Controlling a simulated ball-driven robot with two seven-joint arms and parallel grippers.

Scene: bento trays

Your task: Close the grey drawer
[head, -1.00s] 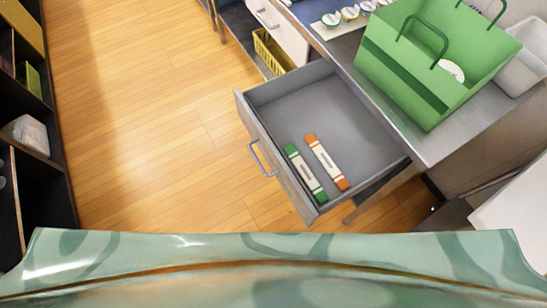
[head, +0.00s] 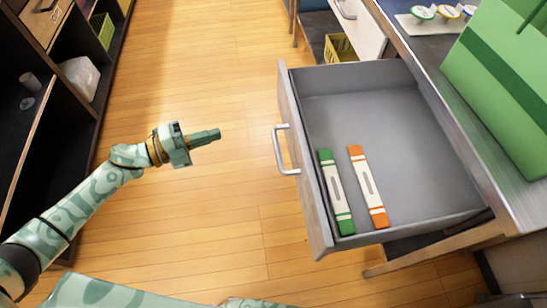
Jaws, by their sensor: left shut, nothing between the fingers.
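The grey drawer (head: 400,110) is pulled out from under the counter, its front panel (head: 306,165) facing left. A silver bar handle (head: 281,150) is on that front. Inside lie a green-and-white stick packet (head: 336,190) and an orange-and-white one (head: 368,187), side by side near the front. My left gripper (head: 214,135) is shut and empty, left of the handle and apart from it, above the floor, with its fingers pointing right. My right gripper is not in view.
The counter (head: 450,75) carries a green bag (head: 505,90) and several small lidded cups on a tray. A yellow basket (head: 340,47) stands on a lower shelf beyond the drawer. Dark shelves line the left. The wooden floor (head: 215,70) between is clear.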

